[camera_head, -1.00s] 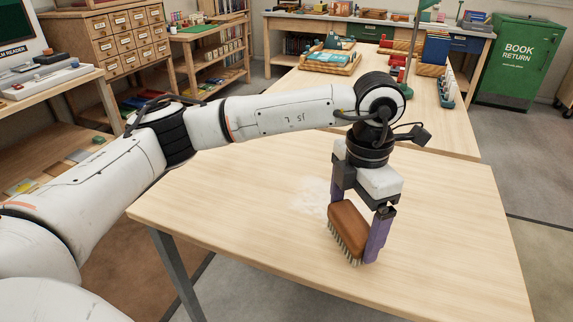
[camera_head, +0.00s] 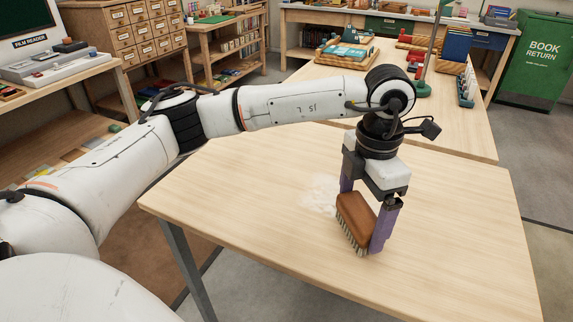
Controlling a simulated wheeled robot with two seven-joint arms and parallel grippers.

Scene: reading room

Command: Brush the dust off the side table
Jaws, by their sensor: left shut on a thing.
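The side table (camera_head: 250,210) is a pale wood top with grey metal legs, in the middle of the head view. A whitish patch of dust (camera_head: 321,194) lies on it, just left of the brush. My left gripper (camera_head: 370,222) points down over the table and is shut on a brush (camera_head: 357,216) with a brown wooden back and pale bristles. The bristles face down and to the left, at or close to the tabletop; I cannot tell whether they touch. The gripper's purple fingers stand on either side of the brush. My right gripper is not in view.
A long table (camera_head: 440,120) adjoins behind, with a wooden tray of books (camera_head: 347,53), a green lamp (camera_head: 424,88) and book racks. A green book return bin (camera_head: 540,62) stands at the back right. The rest of the side table is clear.

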